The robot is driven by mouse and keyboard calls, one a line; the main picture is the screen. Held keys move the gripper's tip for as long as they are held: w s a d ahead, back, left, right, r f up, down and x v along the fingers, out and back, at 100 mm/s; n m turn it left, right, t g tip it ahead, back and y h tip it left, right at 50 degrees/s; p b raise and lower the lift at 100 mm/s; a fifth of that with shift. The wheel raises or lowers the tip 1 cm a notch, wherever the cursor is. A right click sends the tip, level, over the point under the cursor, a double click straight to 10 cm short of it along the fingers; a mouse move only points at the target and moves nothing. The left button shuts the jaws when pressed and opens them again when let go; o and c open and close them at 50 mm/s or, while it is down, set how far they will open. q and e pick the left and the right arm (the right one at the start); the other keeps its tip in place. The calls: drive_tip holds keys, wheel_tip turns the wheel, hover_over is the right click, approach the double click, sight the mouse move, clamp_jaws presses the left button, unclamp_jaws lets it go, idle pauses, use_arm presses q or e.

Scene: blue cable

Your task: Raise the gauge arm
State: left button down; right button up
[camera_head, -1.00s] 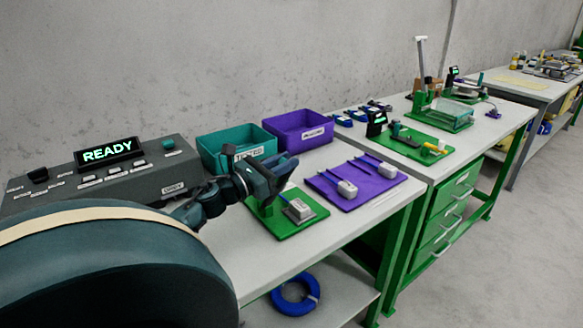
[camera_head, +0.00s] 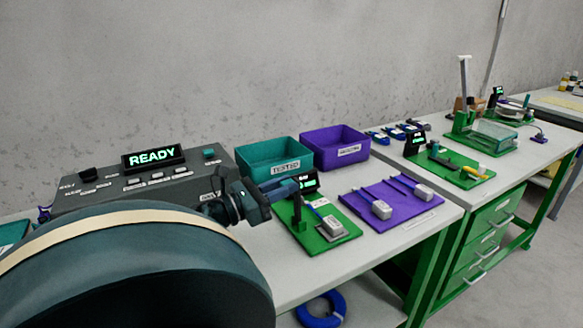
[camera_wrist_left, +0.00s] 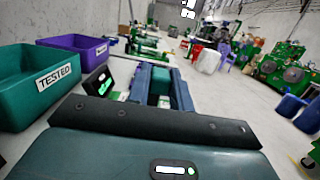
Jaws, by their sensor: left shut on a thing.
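The small gauge stands on a green board (camera_head: 338,243) on the near bench, with a dark green post (camera_head: 298,212) and a small lit display (camera_head: 307,182). A grey-white block (camera_head: 331,228) lies on the board. My left gripper (camera_head: 284,189) is at the top of the post and shut on the gauge arm, which its fingers mostly hide. In the left wrist view, the blue fingers (camera_wrist_left: 160,88) point away over the bench, and the display (camera_wrist_left: 98,83) is to their left. My right gripper is not in view.
A READY tester box (camera_head: 130,185) stands left of the gauge. The teal TESTED bin (camera_head: 277,173) and a purple bin (camera_head: 337,157) stand behind it. A purple mat (camera_head: 392,211) with cable pieces lies to the right. A blue coil (camera_head: 322,310) is below.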

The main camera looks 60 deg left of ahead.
use_arm(q)
drive_tip(key=shift+s+f, duration=0.6)
drive_tip(key=shift+f, duration=0.15)
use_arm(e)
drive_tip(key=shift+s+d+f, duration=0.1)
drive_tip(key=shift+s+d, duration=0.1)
use_arm(q)
drive_tip(key=c, duration=1.5)
unclamp_jaws()
drive_tip(key=shift+o, duration=1.3)
drive_tip(key=shift+r, duration=0.2)
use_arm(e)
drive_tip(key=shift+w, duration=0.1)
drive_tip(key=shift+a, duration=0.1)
use_arm(q)
drive_tip(key=s+a+f+b, duration=0.1)
drive_tip(key=s, duration=1.2)
drive_tip(key=shift+f+b, duration=0.4)
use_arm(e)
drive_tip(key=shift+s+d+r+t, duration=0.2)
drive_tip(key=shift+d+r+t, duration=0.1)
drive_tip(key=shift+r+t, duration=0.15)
